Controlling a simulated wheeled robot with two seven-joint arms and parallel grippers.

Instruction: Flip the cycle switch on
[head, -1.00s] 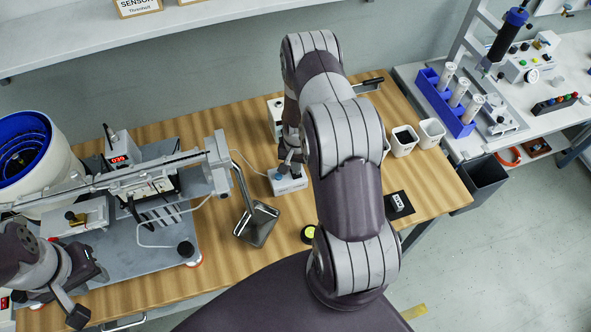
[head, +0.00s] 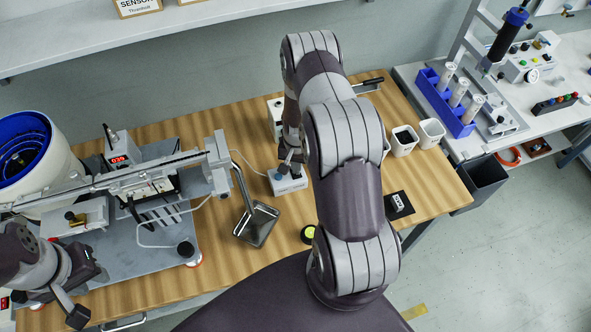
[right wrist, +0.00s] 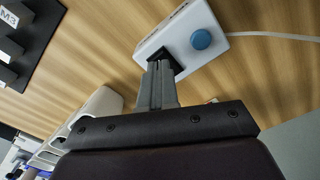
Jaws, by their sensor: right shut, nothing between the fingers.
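A small white switch box (head: 289,183) with a blue round button sits on the wooden table in the head view. In the right wrist view the same box (right wrist: 190,42) shows the blue button (right wrist: 201,39) and a black switch (right wrist: 166,62) near its end. My right gripper (right wrist: 160,68) is shut and empty, its fingertips at the black switch, seemingly touching it. They hide part of the switch, so its position cannot be read. In the head view my right gripper (head: 288,164) is just above the box. My left gripper (head: 88,293) is at the lower left, away from the box; its jaw opening is unclear.
A metal tray (head: 256,224) stands left of my right arm. A feeder with a rail (head: 130,180) fills the table's left. White cups (head: 403,141) and a black mat (head: 399,206) lie to the right. A cable (right wrist: 270,35) leaves the box.

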